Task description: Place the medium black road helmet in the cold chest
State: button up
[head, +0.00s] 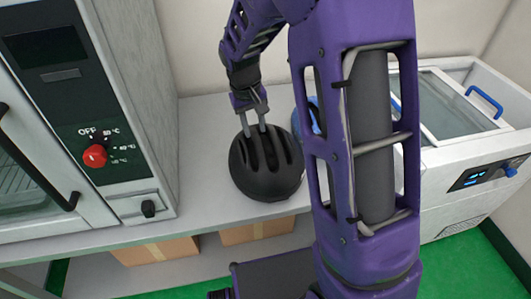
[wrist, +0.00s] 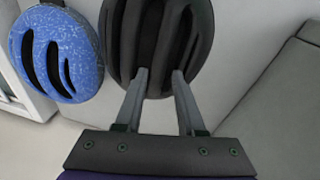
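The black road helmet (head: 266,176) sits on the grey counter, with long vents and ribs facing up. My gripper (head: 254,129) is above its far side, with the fingertips at the shell. In the wrist view the helmet (wrist: 156,40) is at the top centre. The two fingers (wrist: 160,83) are well apart there, with part of the shell showing between the tips; whether they touch it is unclear. The white cold chest (head: 467,160) stands at the right, with a glass top (head: 445,107) and a blue handle. My arm hides its left part.
A blue speckled helmet (wrist: 60,50) lies beside the black one, mostly hidden by my arm in the head view. An oven-like unit (head: 130,110) with a red knob stands at the left. Cardboard boxes (head: 155,250) sit under the counter (head: 205,125). The floor is green.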

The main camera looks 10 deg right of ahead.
aim_at(258, 142)
jog(key=f, duration=0.3)
jog(key=d+f, duration=0.1)
jog(key=f, duration=0.2)
jog(key=w+f, duration=0.1)
jog(key=f, duration=0.2)
jog(key=shift+d+f, duration=0.15)
jog(key=shift+f, duration=0.15)
grip_shut()
